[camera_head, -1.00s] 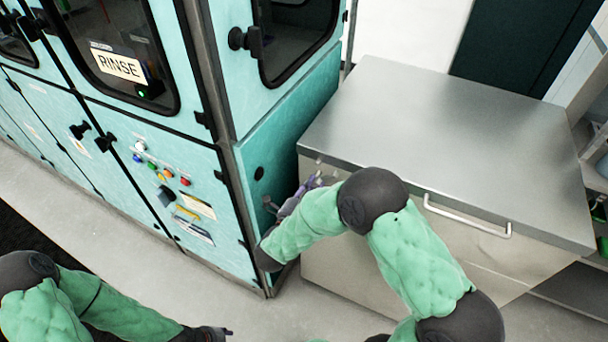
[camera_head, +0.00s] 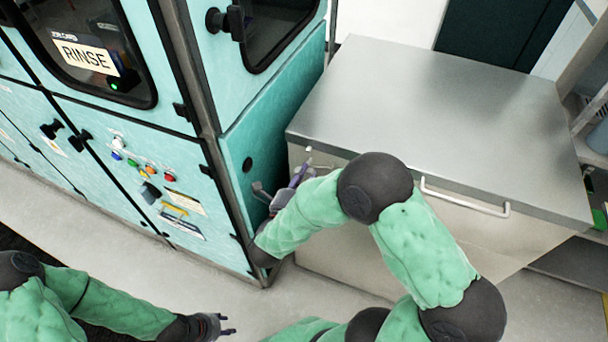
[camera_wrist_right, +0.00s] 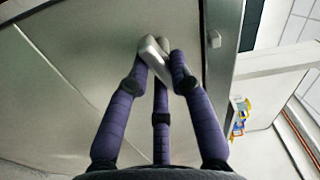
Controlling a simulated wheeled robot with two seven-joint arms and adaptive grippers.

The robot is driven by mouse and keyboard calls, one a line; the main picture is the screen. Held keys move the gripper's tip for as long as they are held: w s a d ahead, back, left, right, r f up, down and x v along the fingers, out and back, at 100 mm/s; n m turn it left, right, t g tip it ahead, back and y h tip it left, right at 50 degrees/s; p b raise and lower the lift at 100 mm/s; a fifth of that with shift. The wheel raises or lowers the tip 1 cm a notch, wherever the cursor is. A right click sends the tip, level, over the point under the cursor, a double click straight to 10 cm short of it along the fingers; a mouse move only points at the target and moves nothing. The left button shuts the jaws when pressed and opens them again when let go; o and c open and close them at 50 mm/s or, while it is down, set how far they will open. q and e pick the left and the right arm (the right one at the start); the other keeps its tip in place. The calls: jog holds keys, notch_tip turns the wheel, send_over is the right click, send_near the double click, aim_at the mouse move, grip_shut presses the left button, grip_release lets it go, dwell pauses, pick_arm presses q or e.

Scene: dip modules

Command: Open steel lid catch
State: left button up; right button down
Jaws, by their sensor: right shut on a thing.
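The steel chest (camera_head: 330,255) has a flat steel lid (camera_head: 430,110). My right gripper (camera_head: 302,170) reaches the upper left of its front face, beside the teal cabinet. In the right wrist view, my right gripper's purple fingers (camera_wrist_right: 160,65) are shut on a pale metal catch (camera_wrist_right: 150,46), whose rounded end shows between them. The fingers hide part of the catch. The lid lies flat and closed. My left gripper (camera_head: 229,324) is low in the head view, empty, with its fingers apart.
The teal cabinet (camera_head: 130,165) with the RINSE sign (camera_head: 85,55) stands close to the left of the chest, leaving a narrow gap. A bar handle (camera_head: 465,198) sticks out from the chest front. Bare floor (camera_head: 225,290) lies in front.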

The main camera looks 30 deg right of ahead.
jog(key=c, duration=1.1)
grip_release()
jog(key=v, duration=1.2)
jog(key=shift+f, duration=0.1)
